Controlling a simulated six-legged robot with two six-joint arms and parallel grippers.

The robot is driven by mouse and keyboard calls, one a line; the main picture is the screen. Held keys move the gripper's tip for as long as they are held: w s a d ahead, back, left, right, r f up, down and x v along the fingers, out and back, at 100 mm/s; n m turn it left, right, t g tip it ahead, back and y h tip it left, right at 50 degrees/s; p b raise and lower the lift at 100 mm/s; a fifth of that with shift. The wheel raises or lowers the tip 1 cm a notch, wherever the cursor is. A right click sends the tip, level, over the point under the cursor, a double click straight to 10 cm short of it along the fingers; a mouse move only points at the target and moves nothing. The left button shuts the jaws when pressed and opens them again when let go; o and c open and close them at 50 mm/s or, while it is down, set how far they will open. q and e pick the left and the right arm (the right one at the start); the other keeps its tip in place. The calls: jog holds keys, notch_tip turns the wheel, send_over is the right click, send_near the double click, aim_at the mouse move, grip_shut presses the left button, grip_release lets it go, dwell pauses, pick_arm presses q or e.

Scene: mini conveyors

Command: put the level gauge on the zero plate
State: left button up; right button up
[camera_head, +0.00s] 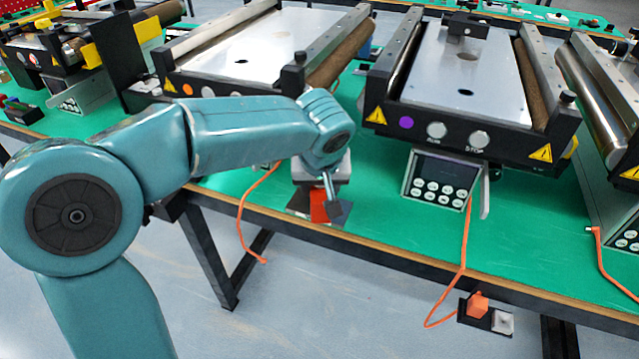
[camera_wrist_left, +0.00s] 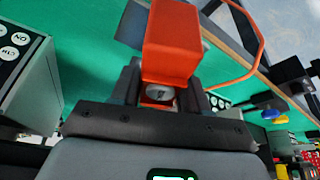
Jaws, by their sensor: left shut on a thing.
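The level gauge appears to be the orange block (camera_wrist_left: 171,42) held between the fingers of my left gripper (camera_wrist_left: 160,92). It also shows in the head view (camera_head: 319,206), partly hidden by the gripper. My left gripper is shut on it (camera_head: 328,200) near the table's front edge. A flat grey plate (camera_head: 299,202) lies at the front of the green table by the gripper and looks like the zero plate. Its edge shows dark behind the block in the wrist view (camera_wrist_left: 132,24). I cannot tell whether the block touches the plate. My right gripper is not in view.
Mini conveyors (camera_head: 245,60) (camera_head: 468,85) stand behind the gripper. A grey control box (camera_head: 438,181) with buttons stands on the right. Orange cables (camera_head: 240,215) hang over the table's front edge. Green tabletop (camera_head: 385,225) is clear right of the gripper.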

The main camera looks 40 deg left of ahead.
aim_at(319, 188)
pick_arm(q)
jog(key=w+a, duration=0.2)
jog(key=shift+w+a, duration=0.1)
jog(key=shift+w, duration=0.25)
notch_tip(319, 188, down, 4)
jog(key=shift+r, duration=0.2)
jog(key=shift+s+r, duration=0.1)
jog(key=shift+b, duration=0.35)
jog(key=o, duration=0.8)
jog(key=shift+f, duration=0.25)
jog(key=o, duration=0.4)
jog(key=shift+r, duration=0.1)
